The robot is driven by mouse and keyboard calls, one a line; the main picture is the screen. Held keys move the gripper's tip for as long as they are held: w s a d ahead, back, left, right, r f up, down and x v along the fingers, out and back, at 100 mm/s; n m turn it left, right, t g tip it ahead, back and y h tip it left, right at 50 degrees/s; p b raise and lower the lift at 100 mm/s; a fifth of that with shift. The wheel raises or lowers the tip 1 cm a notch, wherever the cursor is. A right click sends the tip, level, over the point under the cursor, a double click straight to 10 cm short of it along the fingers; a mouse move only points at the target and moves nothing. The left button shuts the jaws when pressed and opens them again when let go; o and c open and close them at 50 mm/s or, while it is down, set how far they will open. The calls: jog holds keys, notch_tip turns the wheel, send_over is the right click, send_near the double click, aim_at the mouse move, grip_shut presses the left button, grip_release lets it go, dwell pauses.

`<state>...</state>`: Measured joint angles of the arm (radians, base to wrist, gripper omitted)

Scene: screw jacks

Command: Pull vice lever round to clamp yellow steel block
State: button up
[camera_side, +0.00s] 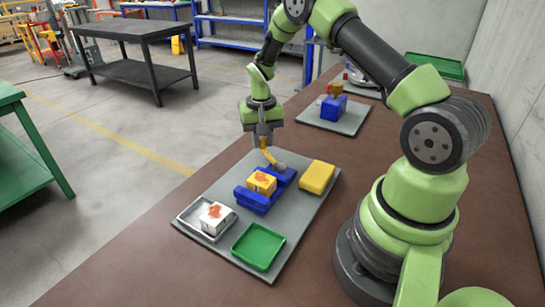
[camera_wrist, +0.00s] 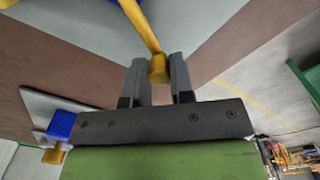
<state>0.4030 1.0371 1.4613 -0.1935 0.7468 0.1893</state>
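The blue vice (camera_side: 252,200) sits on a grey plate. A yellow block (camera_side: 262,182) with orange marks on top lies between its jaws. I cannot tell whether the jaws press on it. The yellow lever (camera_side: 269,156) rises from the far end of the vice to my gripper (camera_side: 263,143), which points down above that end. In the wrist view the lever (camera_wrist: 140,25) ends in a yellow knob (camera_wrist: 158,69). The lever's pivot is not clear.
On the plate (camera_side: 300,215) are a silver tray (camera_side: 187,221) with an orange-marked white block (camera_side: 216,216), an empty green tray (camera_side: 258,247) and a yellow box (camera_side: 317,177). A second blue vice (camera_side: 333,107) stands on another plate behind. Brown tabletop lies bare in front.

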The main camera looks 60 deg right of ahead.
grip_shut()
jog(key=shift+s+d, duration=0.35)
jog(key=shift+d, duration=0.15)
dwell(0.3)
jog(key=shift+s+d, duration=0.45)
